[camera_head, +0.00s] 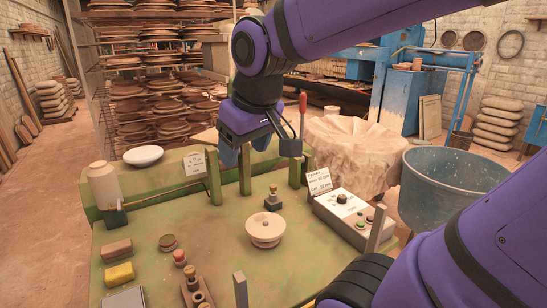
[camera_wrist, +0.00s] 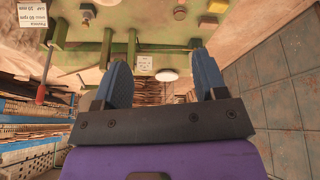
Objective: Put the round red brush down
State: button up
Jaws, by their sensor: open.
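A small round reddish-brown piece (camera_head: 168,243), which looks like the round red brush, rests on the green bench (camera_head: 215,225) left of centre. It likely also shows at the top of the wrist view (camera_wrist: 180,13). A red-topped knob piece (camera_head: 179,258) stands just in front of it. My gripper (camera_head: 259,143) is above the bench's back edge, well apart from the brush. In the wrist view my gripper (camera_wrist: 163,78) has its two blue fingers spread wide, with nothing held between them.
A brown block (camera_head: 118,249) and yellow sponge (camera_head: 119,274) lie left of the brush. A pale round dish (camera_head: 265,229) and control box (camera_head: 343,215) stand to the right. Green posts (camera_head: 244,170), a white bowl (camera_head: 143,156) and a red-handled tool (camera_head: 302,104) are at the back.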

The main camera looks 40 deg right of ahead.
jog(key=s+m, duration=0.1)
jog(key=s, duration=0.6)
jog(key=shift+s+d+t, duration=0.15)
jog(key=shift+d+t, duration=0.05)
jog(key=shift+t, duration=0.2)
jog(key=shift+o, duration=0.5)
dwell(0.3)
